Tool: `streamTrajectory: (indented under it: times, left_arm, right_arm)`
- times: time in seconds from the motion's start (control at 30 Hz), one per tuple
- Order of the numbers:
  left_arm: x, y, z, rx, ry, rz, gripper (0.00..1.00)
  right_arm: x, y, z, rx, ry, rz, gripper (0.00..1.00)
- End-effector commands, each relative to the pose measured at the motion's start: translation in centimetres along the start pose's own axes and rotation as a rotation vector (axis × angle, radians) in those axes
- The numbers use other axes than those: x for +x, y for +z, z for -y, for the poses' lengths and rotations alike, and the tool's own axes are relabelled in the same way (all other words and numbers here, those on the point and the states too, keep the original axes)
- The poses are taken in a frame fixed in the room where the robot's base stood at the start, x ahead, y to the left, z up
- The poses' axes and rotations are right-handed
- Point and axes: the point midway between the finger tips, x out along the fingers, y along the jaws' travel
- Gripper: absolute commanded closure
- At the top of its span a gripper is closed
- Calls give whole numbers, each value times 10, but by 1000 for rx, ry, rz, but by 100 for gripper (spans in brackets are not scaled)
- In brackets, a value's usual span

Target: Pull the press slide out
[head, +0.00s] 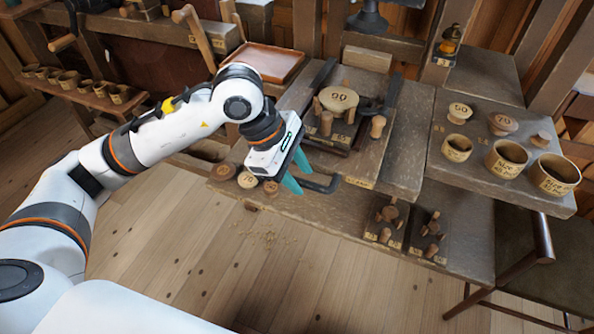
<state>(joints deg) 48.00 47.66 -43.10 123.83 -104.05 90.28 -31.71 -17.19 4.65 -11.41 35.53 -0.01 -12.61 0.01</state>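The press slide (327,139) seems to be the dark wooden board in the middle of the bench, bearing a round piece marked 90 (338,100) and small pegs. My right gripper is not in view.
Numbered discs (248,180) lie on the ledge left of the handle. Small peg stands (384,218) are at its right. A side shelf (480,185) holds several cups and discs. A reddish tray (262,62) stands behind my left arm.

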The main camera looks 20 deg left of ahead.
Motion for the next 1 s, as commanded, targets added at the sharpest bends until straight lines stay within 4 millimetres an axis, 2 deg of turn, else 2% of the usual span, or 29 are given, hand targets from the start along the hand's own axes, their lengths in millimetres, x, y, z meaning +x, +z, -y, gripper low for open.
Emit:
streamTrajectory:
  times: [0.17,0.27,0.5,0.7,0.83,1.0]
  left_arm:
    - [-10,0,1,0,-3,1,64]
    - [-27,1,1,1,-6,2,64]
    - [-79,0,1,1,-7,1,64]
    - [-110,0,1,0,-3,1,64]
    - [-119,0,0,0,-2,0,64]
    - [-120,0,0,0,0,0,64]
  right_arm:
    - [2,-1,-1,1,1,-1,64]
    - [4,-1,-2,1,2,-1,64]
    - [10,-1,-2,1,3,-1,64]
    - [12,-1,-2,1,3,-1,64]
    - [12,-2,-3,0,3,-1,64]
    - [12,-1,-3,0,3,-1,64]
